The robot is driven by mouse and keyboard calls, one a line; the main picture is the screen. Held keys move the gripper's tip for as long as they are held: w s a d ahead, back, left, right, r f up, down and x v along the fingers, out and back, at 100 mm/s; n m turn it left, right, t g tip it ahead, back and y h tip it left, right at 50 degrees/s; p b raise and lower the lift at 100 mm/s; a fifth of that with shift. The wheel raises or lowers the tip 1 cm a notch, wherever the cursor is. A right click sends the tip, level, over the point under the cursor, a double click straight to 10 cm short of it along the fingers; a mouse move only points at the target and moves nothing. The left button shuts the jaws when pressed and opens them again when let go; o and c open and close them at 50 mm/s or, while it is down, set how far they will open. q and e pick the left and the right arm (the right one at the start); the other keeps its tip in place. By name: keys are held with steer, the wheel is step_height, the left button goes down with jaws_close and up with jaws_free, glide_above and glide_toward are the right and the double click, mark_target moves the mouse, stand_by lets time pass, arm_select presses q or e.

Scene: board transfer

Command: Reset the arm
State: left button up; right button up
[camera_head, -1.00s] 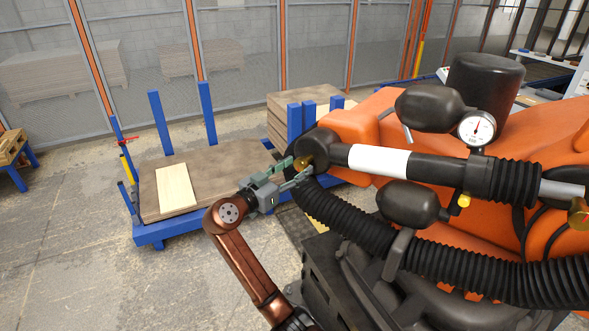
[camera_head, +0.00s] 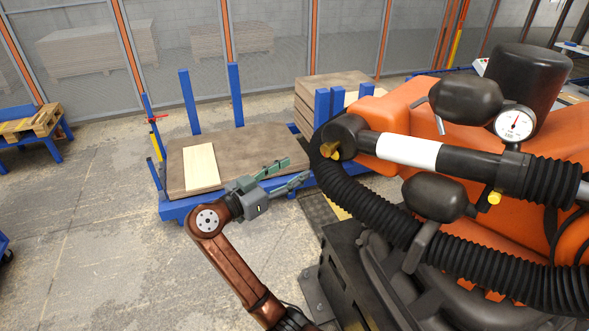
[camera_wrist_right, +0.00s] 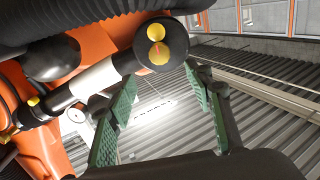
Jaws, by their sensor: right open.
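My right gripper (camera_head: 297,169) is open and empty, its two green-padded fingers spread above the front of the blue cart. In the right wrist view its fingers (camera_wrist_right: 160,115) also stand apart with nothing between them. The lifting device's round black end with a brass fitting (camera_head: 329,150) is just right of the fingertips, with a visible gap. It also shows in the right wrist view (camera_wrist_right: 158,46), beyond the fingers. My left gripper is not in view.
A light board (camera_head: 201,164) lies on the brown stack (camera_head: 240,150) on the blue cart (camera_head: 177,208). The lifting device's orange body (camera_head: 400,108) and black corrugated hose (camera_head: 385,232) fill the right side. Open concrete floor (camera_head: 90,250) lies at left.

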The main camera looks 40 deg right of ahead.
stand_by(0.4)
